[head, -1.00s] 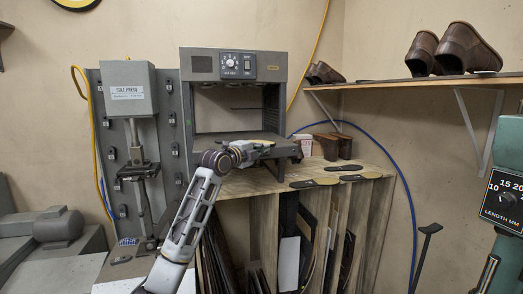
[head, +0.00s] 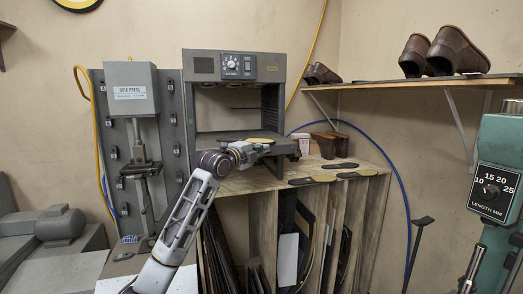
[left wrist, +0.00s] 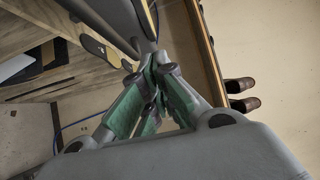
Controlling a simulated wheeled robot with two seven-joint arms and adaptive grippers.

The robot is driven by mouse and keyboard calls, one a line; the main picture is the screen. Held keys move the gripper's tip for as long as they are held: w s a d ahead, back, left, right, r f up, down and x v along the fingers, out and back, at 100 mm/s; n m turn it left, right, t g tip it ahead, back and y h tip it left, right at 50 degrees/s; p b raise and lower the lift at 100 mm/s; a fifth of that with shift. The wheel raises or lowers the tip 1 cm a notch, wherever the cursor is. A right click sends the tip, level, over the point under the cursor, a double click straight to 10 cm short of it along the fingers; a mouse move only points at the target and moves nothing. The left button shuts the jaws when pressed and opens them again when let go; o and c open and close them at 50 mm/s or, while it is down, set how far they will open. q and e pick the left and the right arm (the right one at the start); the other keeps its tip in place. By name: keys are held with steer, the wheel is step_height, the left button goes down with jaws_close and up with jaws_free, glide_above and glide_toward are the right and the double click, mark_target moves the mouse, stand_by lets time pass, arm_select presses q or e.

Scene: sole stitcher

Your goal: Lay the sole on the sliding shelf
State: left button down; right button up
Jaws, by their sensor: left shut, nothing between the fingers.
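I cannot tell whether the gripper touches the shelf. My right gripper is not in view.
Several dark soles (head: 313,179) lie on the wooden bench top right of the cabinet. A sole press (head: 132,95) stands left. A green machine (head: 497,160) stands at the right. A wall shelf (head: 430,82) holds brown shoes.

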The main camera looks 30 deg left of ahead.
arm_select(q)
steer(key=s+b, duration=0.3)
steer(key=s, duration=0.5)
steer(key=shift+s+a, duration=0.15)
steer(key=shift+s, duration=0.1)
steer(key=c, duration=2.2)
jaws_free()
